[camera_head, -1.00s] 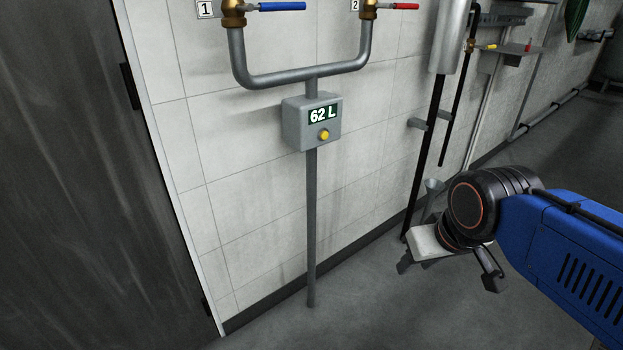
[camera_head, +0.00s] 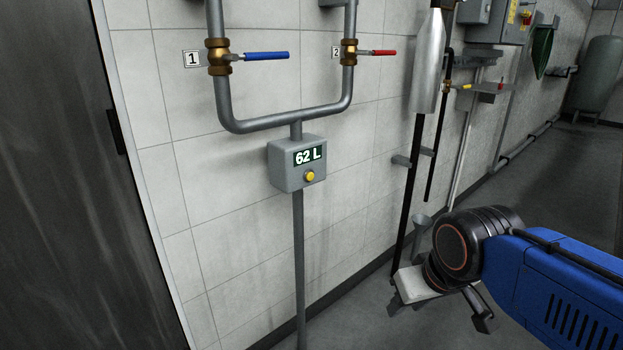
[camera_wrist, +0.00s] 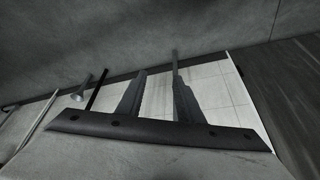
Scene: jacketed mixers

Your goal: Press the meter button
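The meter (camera_head: 290,164) is a grey box on a vertical pipe in front of the tiled wall, and its display reads "62 L". The yellow meter button (camera_head: 309,176) sits on its front, below the display. My gripper (camera_head: 440,318) is low and to the right of the meter in the head view, well apart from it. In the wrist view my gripper (camera_wrist: 158,85) shows two fingers spread apart with nothing between them. The wrist view shows floor and the lower wall; I do not make out the meter box or button there.
Valve 1 with a blue handle (camera_head: 266,56) and valve 2 with a red handle (camera_head: 377,52) are on the pipes above the meter. A dark door or panel (camera_head: 70,200) stands at the left. Thin pipes and a funnel (camera_head: 422,221) are right of the meter. Floor is clear.

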